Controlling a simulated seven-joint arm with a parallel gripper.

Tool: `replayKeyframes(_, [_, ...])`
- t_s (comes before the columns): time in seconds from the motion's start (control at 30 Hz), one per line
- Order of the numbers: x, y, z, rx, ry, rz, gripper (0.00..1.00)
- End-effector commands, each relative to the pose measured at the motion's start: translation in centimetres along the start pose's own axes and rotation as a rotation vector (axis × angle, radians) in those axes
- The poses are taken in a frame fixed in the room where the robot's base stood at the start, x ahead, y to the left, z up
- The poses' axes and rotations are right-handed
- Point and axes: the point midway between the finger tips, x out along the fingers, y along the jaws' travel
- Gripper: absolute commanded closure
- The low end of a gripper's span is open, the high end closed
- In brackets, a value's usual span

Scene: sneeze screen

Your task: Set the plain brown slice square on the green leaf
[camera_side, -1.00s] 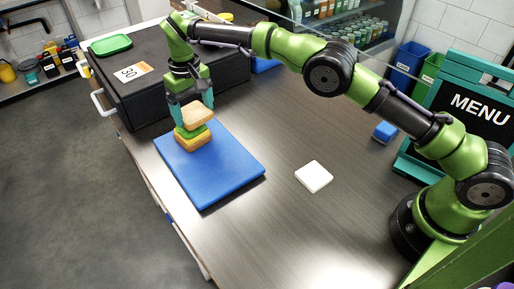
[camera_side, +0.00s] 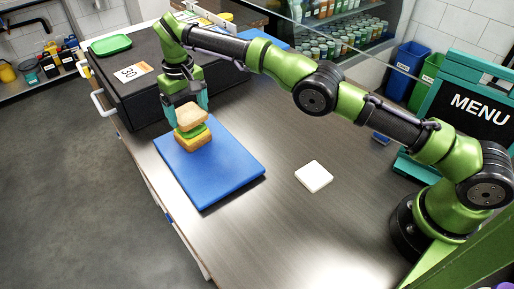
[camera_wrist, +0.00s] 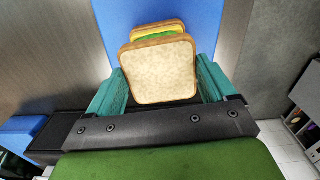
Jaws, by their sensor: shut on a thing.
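The plain brown slice (camera_side: 191,117) is held between the teal fingers of my gripper (camera_side: 188,108), at the far left corner of the blue board. In the wrist view the slice (camera_wrist: 160,72) fills the space between the two fingertips (camera_wrist: 160,80). The green leaf (camera_side: 194,132) lies just under the slice, on top of a lower bread slice (camera_side: 195,144). The slice looks tilted, and I cannot tell whether it touches the leaf. In the wrist view the leaf (camera_wrist: 158,36) shows only as a thin strip beyond the slice, with a yellow-brown edge behind it.
The blue board (camera_side: 228,168) lies under the stack. A white square (camera_side: 314,176) lies to its right on the counter. A black box (camera_side: 150,88) with a "30" label stands behind my gripper. A menu sign (camera_side: 470,110) stands at the right.

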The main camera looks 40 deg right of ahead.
Motion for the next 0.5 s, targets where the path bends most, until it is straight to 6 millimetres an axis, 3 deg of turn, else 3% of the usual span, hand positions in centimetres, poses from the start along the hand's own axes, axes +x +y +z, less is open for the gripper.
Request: replayKeyframes(0.5, [0.88,0.04,-0.06,0.000,0.000,0.001,0.45])
